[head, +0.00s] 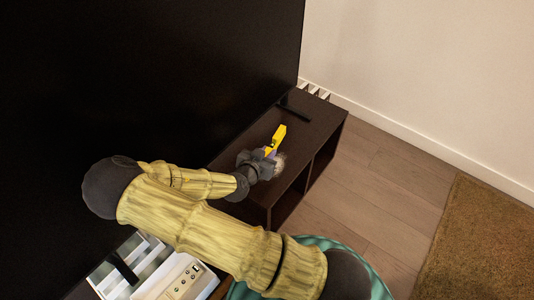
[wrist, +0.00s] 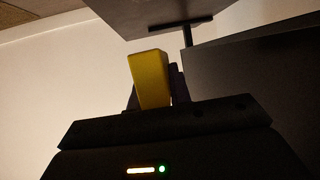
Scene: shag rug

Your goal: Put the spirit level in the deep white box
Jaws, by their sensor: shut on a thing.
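The yellow spirit level (head: 278,136) is in my gripper (head: 269,151), above the dark cabinet top in the head view. In the wrist view the spirit level (wrist: 150,78) stands out between the dark fingers (wrist: 153,98), one end toward the camera. The gripper is shut on it. I cannot make out a deep white box for certain. A white open container with dividers (head: 150,248) shows at the lower left of the head view, partly hidden by my arm and cut by the dark edge.
The long dark cabinet (head: 318,116) has open shelves at its side. A pale, rounded thing (head: 280,164) lies beside my gripper, partly hidden. A black stand foot (head: 298,108) is at the far end. A white device (head: 182,283) is at lower left. Wooden floor (head: 375,195) is clear at right.

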